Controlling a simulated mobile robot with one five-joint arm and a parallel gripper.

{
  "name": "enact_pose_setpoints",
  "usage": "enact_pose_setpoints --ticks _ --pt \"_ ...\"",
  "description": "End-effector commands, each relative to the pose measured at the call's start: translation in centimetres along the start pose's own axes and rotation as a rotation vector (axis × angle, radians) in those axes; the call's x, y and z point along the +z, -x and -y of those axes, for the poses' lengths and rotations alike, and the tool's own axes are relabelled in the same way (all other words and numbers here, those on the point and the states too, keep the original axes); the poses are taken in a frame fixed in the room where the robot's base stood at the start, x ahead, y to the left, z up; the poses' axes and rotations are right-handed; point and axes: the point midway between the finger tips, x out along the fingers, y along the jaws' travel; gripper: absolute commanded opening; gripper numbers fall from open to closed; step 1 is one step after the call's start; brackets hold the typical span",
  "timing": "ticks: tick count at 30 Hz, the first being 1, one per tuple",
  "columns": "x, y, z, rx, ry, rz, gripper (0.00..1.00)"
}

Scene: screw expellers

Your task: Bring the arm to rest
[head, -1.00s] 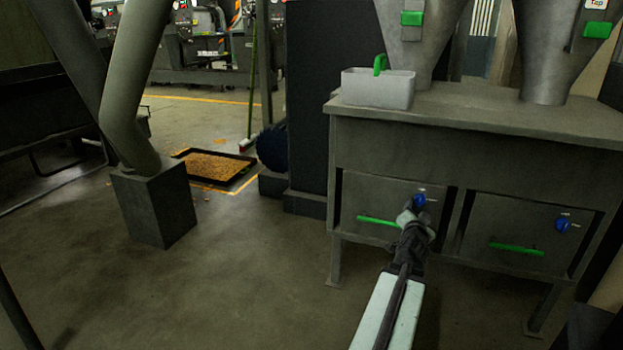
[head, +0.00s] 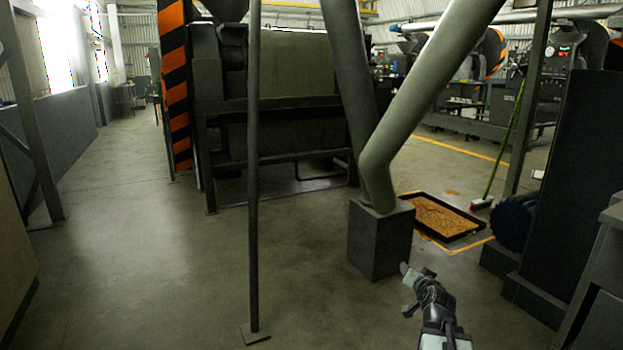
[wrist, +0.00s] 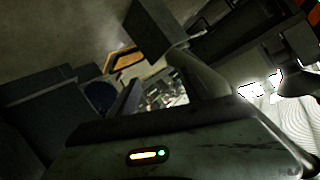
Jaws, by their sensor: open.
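My gripper (head: 408,290) is at the lower right of the head view, at the end of my outstretched arm. Its jaws are open and nothing shows between them. It is in the air over the floor, in front of the grey box base (head: 378,245) of a thick bent pipe, and apart from it as far as I can tell. The wrist view is tilted. A dark body with a small orange and green light fills its lower part, and the jaws do not show clearly there.
A thin post (head: 254,200) stands left of centre. A black tray of grain (head: 478,229) lies on the floor behind the pipe base. A broom (head: 507,135) leans beyond it. Dark cabinets stand at the right edge. The floor at the left (head: 140,230) is clear.

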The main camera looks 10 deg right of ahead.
Motion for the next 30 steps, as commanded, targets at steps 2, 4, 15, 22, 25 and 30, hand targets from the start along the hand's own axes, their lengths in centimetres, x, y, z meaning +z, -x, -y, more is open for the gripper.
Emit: enact_pose_setpoints --ticks 2,4,15,22,25,30 --pt "3.5 0.1 6.5 -0.065 0.065 0.107 0.56" --pt "7.2 0.6 11.3 -0.114 0.130 0.211 0.56" --pt "24.8 10.2 23.9 -0.190 0.516 0.765 0.56" --pt "28.4 16.7 17.0 0.022 0.667 1.124 0.56" --pt "27.6 19.8 15.8 0.090 0.680 1.243 0.56" --pt "23.1 21.5 18.1 0.084 0.679 1.235 0.56"
